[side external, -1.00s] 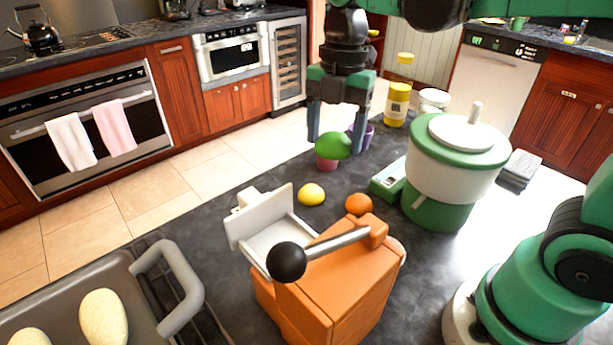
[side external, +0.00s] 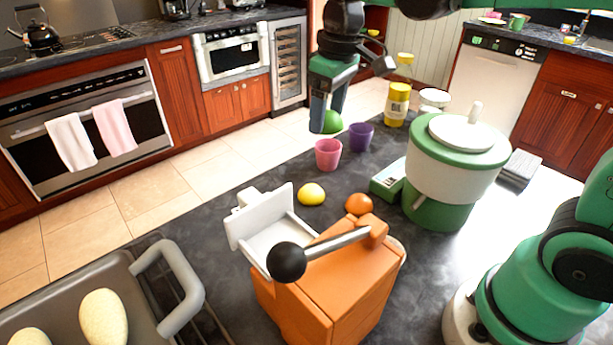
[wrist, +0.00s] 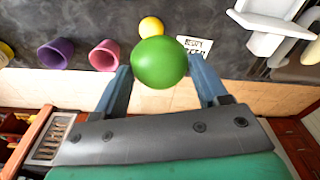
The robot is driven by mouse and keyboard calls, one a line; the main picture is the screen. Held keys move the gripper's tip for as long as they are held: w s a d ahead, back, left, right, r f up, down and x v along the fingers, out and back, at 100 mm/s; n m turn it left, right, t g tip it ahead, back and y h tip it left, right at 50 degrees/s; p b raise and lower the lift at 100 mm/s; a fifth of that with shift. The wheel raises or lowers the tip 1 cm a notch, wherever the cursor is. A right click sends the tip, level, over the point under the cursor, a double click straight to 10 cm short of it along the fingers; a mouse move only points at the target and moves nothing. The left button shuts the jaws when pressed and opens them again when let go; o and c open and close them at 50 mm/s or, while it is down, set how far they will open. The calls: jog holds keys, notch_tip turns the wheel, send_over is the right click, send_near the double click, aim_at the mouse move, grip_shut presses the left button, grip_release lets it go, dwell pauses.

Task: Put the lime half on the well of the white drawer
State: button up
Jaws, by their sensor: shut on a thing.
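The lime half (side external: 332,121) is a green rounded piece held between the fingers of my gripper (side external: 326,118), up in the air beyond the pink and purple cups. In the wrist view the lime half (wrist: 159,62) sits between the two blue fingertips of my gripper (wrist: 165,78), rounded side showing. My gripper is shut on it. The white drawer (side external: 276,235) sticks out, open, from the orange box (side external: 335,285) nearer the camera, to the lower left of my gripper. Its well is partly hidden by the black lever knob.
A pink cup (side external: 328,154), a purple cup (side external: 361,137), a lemon (side external: 311,194) and an orange (side external: 358,204) stand on the dark counter. A green-and-white pot (side external: 455,165) is at the right. A grey tray (side external: 60,285) lies at lower left. The black-knobbed lever (side external: 288,262) crosses the orange box.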

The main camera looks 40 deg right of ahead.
aim_at(336, 113)
jog(key=m, duration=0.2)
jog(key=shift+w+d+f+m, duration=0.1)
jog(key=shift+w+d+m, duration=0.1)
jog(key=shift+w+m, duration=0.15)
jog(key=n, duration=0.2)
jog(key=s+n, duration=0.1)
jog(key=n, duration=0.1)
jog(key=a+n, duration=0.1)
jog(key=n, duration=0.1)
jog(key=shift+s+r, duration=0.2)
jog(key=shift+r, duration=0.1)
jog(key=n, duration=0.3)
jog(key=s+n, duration=0.1)
jog(key=n, duration=0.1)
jog(key=shift+a+r+g+y, duration=0.25)
jog(key=shift+a+g+y, duration=0.05)
jog(key=shift+a+y, duration=0.1)
jog(key=n, duration=0.3)
jog(key=s+a+n+g, duration=0.1)
jog(key=n, duration=0.3)
jog(key=s+r+n, duration=0.1)
jog(key=n, duration=0.3)
jog(key=shift+s+a, duration=0.2)
jog(key=shift+a, duration=0.05)
notch_tip(336, 113, down, 20)
jog(key=shift+r, duration=0.25)
jog(key=shift+f, duration=0.1)
